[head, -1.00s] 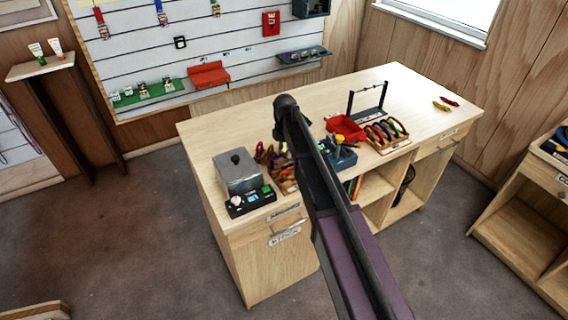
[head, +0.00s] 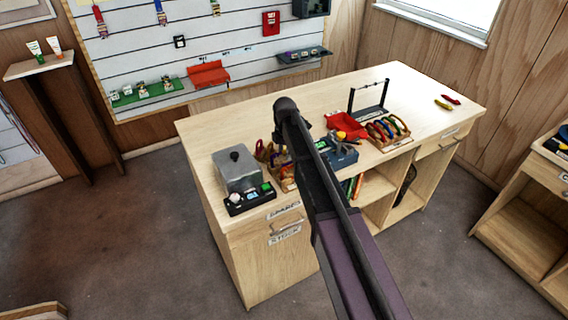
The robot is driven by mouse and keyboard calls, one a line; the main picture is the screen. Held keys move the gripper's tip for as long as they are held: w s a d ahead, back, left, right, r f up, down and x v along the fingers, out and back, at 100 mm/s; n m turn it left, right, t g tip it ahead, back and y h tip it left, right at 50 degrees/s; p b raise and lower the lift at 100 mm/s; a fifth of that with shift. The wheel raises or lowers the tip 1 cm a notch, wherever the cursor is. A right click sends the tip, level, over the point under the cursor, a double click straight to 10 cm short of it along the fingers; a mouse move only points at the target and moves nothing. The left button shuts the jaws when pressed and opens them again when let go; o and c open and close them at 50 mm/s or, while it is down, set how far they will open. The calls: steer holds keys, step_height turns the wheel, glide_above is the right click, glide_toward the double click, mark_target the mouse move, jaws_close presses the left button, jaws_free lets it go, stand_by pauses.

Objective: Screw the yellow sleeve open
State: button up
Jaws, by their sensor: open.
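A small yellow part (head: 341,134), possibly the yellow sleeve, shows at a blue-grey block (head: 342,155) on the wooden workbench, just right of my arm. It is too small to tell how the sleeve sits or whether it is screwed open or shut. My dark arm crosses the middle of the view and covers part of the bench in front of the block. I cannot make out my gripper; it seems hidden behind the arm.
The workbench (head: 235,122) carries a grey lidded box (head: 237,172), a black tray (head: 249,200), a red bin (head: 346,124), a rack of coloured carabiners (head: 388,131) and a black stand (head: 369,100). The bench's back left is clear. Another cabinet (head: 519,205) stands at right.

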steer(key=shift+w+a, duration=0.45)
steer(key=shift+w, duration=0.2)
stand_by(0.9)
steer(key=shift+r+p, duration=1.35)
steer(key=shift+p, duration=0.1)
steer(key=shift+s+d, duration=0.1)
steer(key=shift+s, duration=0.05)
steer(key=shift+s+d, duration=0.35)
steer(key=shift+s, duration=0.2)
steer(key=shift+f, duration=0.1)
stand_by(0.4)
steer(key=shift+f+b, duration=1.35)
steer(key=shift+b, duration=0.1)
steer(key=shift+w+a, duration=0.5)
steer(key=shift+w, duration=0.15)
